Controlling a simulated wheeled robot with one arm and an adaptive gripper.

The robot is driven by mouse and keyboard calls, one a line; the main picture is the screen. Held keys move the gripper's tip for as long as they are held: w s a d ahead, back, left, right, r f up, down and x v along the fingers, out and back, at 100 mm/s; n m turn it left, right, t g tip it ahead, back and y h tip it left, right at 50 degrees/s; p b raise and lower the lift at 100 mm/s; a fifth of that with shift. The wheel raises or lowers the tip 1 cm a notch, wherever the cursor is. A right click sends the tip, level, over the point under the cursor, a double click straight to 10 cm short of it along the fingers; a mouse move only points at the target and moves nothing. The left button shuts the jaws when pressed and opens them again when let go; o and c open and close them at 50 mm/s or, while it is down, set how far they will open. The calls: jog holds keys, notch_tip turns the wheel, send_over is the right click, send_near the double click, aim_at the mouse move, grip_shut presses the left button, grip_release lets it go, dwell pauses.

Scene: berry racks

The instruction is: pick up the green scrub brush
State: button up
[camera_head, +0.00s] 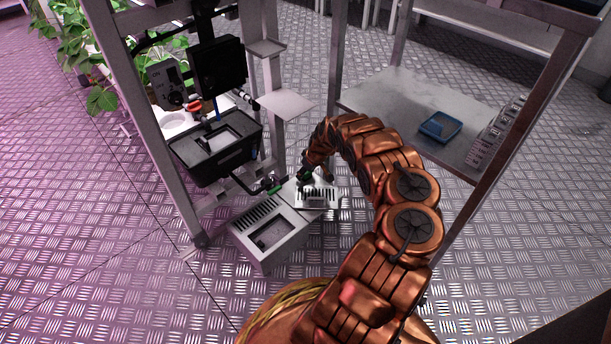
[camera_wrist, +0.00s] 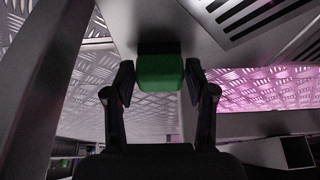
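The green scrub brush (camera_wrist: 160,73) shows as a green block in the middle of the wrist view, below a dark grey surface. My gripper (camera_wrist: 160,84) has its two black fingers apart, one on each side of the green block. Only thin gaps show between the fingers and the block, and contact is not clear. In the head view a small green patch (camera_head: 276,190) shows near the end of my arm, beside the rack's lower part.
A grey slotted box (camera_head: 272,240) stands on the floor just below the gripper area. A metal rack post (camera_head: 150,120) and a black bin (camera_head: 215,150) are close at left. A table (camera_head: 385,95) with a blue tray (camera_head: 440,127) is at right.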

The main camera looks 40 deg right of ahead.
jog(key=c, duration=0.7)
jog(key=shift+r+p, duration=0.5)
jog(key=shift+r, duration=0.1)
jog(key=shift+c, duration=0.2)
jog(key=p+v, duration=0.2)
jog(key=shift+w+r, duration=0.1)
jog(key=shift+r, duration=0.35)
jog(key=s+p, duration=0.4)
jog(key=s, duration=0.1)
jog(key=s+p, duration=0.4)
jog(key=s, duration=0.1)
jog(key=s+p, duration=0.4)
jog(key=s, duration=0.1)
jog(key=shift+s+a+f+p, duration=0.1)
jog(key=shift+s+a+p, duration=0.15)
jog(key=shift+s+p, duration=0.15)
jog(key=shift+s+f+p, duration=0.15)
jog(key=shift+s+p, duration=0.25)
jog(key=shift+s, duration=0.45)
jog(key=o, duration=0.5)
jog(key=c, duration=0.3)
jog(key=shift+c, duration=0.5)
